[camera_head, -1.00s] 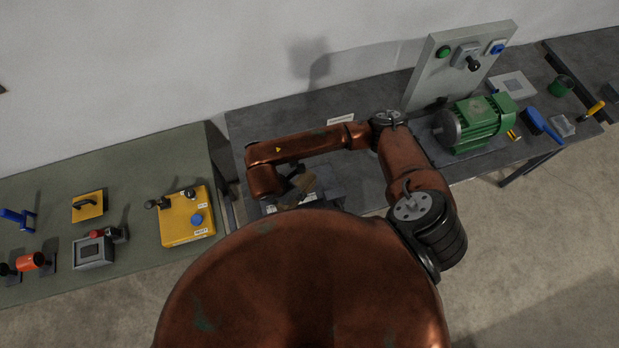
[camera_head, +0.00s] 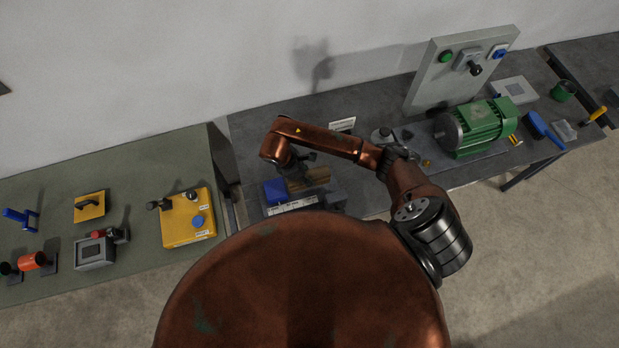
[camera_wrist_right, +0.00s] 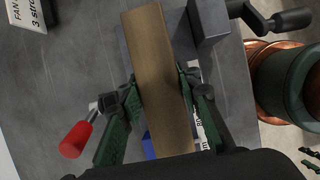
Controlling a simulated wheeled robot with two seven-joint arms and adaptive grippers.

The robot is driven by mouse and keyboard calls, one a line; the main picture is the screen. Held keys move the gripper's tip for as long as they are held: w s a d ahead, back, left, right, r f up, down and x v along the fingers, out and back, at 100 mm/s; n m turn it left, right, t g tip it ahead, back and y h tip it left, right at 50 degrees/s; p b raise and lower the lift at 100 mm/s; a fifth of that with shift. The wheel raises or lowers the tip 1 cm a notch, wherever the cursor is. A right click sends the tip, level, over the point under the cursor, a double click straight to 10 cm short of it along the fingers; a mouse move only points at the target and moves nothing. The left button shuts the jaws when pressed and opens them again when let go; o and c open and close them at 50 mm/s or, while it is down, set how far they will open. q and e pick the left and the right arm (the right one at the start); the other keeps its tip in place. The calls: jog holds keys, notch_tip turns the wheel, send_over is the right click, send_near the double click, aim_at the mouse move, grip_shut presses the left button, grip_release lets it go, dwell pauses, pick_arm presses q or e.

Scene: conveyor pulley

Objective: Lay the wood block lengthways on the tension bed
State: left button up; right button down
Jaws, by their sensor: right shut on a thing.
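The wood block (camera_head: 316,181) is a brown bar held by my right gripper (camera_head: 299,182). In the right wrist view, the two green fingers of that gripper (camera_wrist_right: 162,82) press on the long sides of the wood block (camera_wrist_right: 155,50), which runs nearly up and down the picture. In the head view it is over the dark grey tension bed (camera_head: 333,197), beside a blue block (camera_head: 275,191). I cannot tell whether the wood block touches the bed, since the arm and block hide part of it. My left gripper is not in view.
A white label (camera_head: 293,205) is on the near side of the bed. A red-handled lever (camera_wrist_right: 76,139) and a grey block (camera_wrist_right: 208,20) flank the wood block. A green motor (camera_head: 480,127) and upright control panel (camera_head: 455,65) stand right. A yellow box (camera_head: 187,217) is on the left table.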

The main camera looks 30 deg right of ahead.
aim_at(310, 176)
jog(key=shift+w+d+f, duration=0.7)
jog(key=shift+d+f, duration=0.05)
jog(key=shift+f, duration=0.1)
notch_tip(310, 176, down, 3)
jog(key=shift+w+d+r+p, duration=0.1)
jog(key=shift+p, duration=0.75)
jog(key=shift+f, duration=0.4)
jog(key=c, duration=1.4)
grip_release()
jog(key=shift+r, duration=0.1)
jog(key=b+v, duration=0.1)
jog(key=v, duration=1)
jog(key=shift+w+b, duration=0.15)
jog(key=shift+b, duration=0.15)
jog(key=shift+a+r, duration=0.3)
jog(key=shift+r, duration=0.05)
